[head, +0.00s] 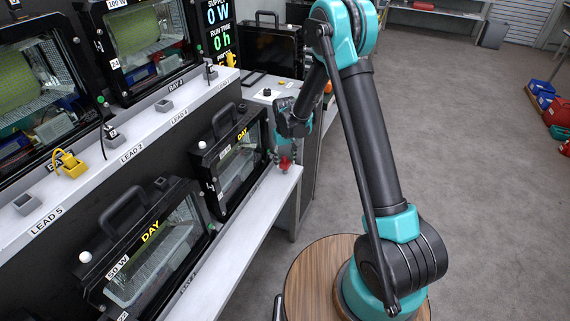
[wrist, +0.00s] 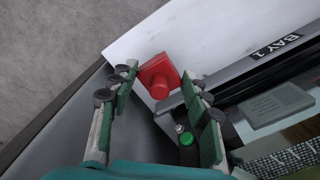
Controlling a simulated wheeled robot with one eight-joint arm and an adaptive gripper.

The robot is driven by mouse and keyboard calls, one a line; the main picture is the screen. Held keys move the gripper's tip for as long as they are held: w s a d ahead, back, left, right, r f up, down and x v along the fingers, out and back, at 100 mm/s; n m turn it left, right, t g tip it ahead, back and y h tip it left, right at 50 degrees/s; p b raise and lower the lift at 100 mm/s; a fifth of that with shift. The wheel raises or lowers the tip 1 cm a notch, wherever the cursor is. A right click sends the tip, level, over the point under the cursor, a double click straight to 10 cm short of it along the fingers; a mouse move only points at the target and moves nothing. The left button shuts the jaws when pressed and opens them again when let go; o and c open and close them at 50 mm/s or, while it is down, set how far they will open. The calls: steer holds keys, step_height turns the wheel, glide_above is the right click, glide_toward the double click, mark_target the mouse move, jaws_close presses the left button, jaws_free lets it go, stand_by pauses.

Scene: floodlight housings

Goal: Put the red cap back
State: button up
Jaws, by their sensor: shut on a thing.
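The red cap (wrist: 160,78) has a square plate with a round knob and shows between my gripper's fingertips in the wrist view. My gripper (wrist: 164,84) is shut on it. In the head view my gripper (head: 284,152) is low over the right end of the lower shelf, beside a black floodlight housing (head: 227,175) marked DAY, with the red cap (head: 285,165) below the fingers. I cannot tell whether the cap touches the shelf. A green button (wrist: 186,138) and a small silver round part show near the right finger in the wrist view.
A second floodlight housing (head: 150,250) stands nearer on the lower white shelf (head: 215,280). The upper ledge (head: 150,125) carries small grey sockets and a yellow plug (head: 68,165). More housings stand behind it. The grey floor (head: 470,180) is open to the right.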

steer(key=shift+f, duration=0.9)
steer(key=shift+f, duration=0.4)
steer(key=shift+f, duration=0.2)
steer(key=o, duration=1.1)
steer(key=shift+o, duration=0.2)
